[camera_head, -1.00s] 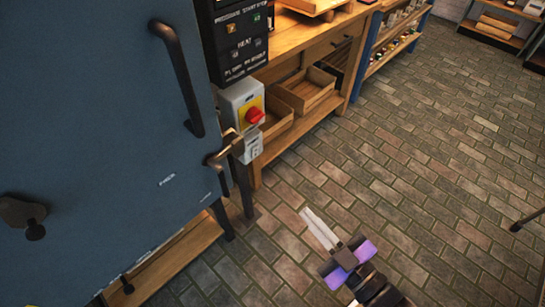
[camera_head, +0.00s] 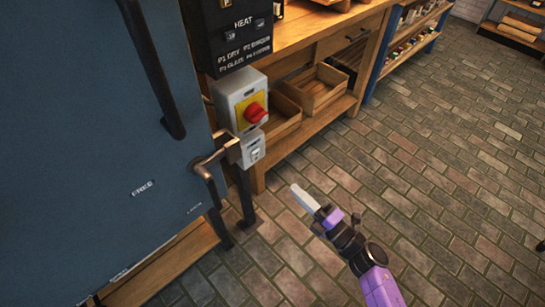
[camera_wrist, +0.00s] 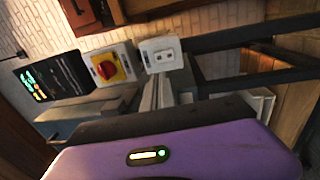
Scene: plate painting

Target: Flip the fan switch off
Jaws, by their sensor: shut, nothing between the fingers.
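A small light-grey switch box (camera_head: 253,149) with a pale toggle is mounted below a larger grey box with a red rotary knob (camera_head: 254,112) on a yellow plate. Both are beside the blue cabinet. No fan label is legible on either. The small box also shows in the wrist view (camera_wrist: 150,62), right of the red knob (camera_wrist: 106,70). My gripper (camera_head: 296,190) is shut and empty, to the lower right of the small box in the head view and apart from it. Its pale fingers point up and left. I cannot tell the toggle's position.
The blue cabinet (camera_head: 90,110) with its dark handle and a bronze latch (camera_head: 209,165) stands at the left, the latch close to the small box. A wooden bench (camera_head: 340,110) with open crates (camera_head: 313,88) is behind. The brick floor at the right is clear.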

